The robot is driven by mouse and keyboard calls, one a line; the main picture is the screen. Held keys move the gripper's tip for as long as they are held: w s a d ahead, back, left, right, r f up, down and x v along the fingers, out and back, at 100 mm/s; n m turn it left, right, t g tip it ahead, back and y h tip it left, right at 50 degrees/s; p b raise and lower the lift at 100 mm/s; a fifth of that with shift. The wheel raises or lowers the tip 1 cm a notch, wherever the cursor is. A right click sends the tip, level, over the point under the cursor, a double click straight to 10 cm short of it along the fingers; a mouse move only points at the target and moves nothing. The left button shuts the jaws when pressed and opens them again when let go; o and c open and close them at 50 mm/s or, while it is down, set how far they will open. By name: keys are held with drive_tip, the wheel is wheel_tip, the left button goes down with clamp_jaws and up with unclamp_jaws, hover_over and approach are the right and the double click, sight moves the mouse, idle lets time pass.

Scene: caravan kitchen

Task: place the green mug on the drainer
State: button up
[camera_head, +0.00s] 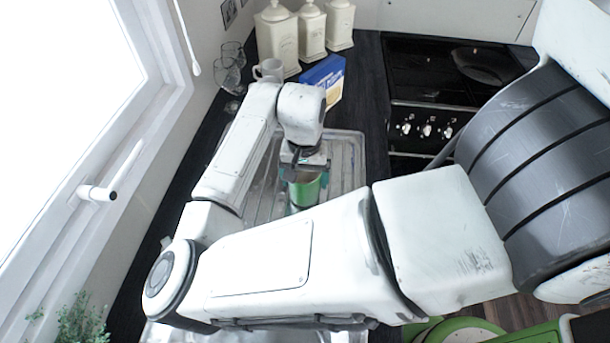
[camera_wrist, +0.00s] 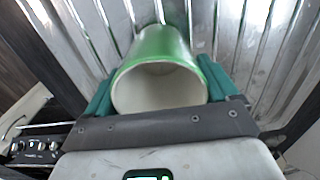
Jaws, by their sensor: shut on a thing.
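The green mug (camera_head: 304,191) is held by my gripper (camera_head: 304,170) over the ribbed metal drainer (camera_head: 343,160) in the head view. In the wrist view, the mug (camera_wrist: 160,50) sits between the two teal fingers of my gripper (camera_wrist: 165,95), its pale open mouth facing the camera. The drainer's ribs (camera_wrist: 75,35) lie right behind the mug. I cannot tell whether the mug's base touches the drainer. My forearm hides part of the drainer and the sink in the head view.
A white mug (camera_head: 268,70), wine glasses (camera_head: 229,66), a blue box (camera_head: 324,80) and cream canisters (camera_head: 277,36) stand beyond the drainer. The stove (camera_head: 440,90) is at the right, the window (camera_head: 70,90) at the left. Drainer ribs beside the mug are clear.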

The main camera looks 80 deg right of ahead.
drive_tip(key=shift+f, duration=0.1)
drive_tip(key=o, duration=1)
drive_tip(key=shift+o, duration=0.2)
wheel_tip(320, 180, up, 12)
drive_tip(key=shift+b, duration=0.3)
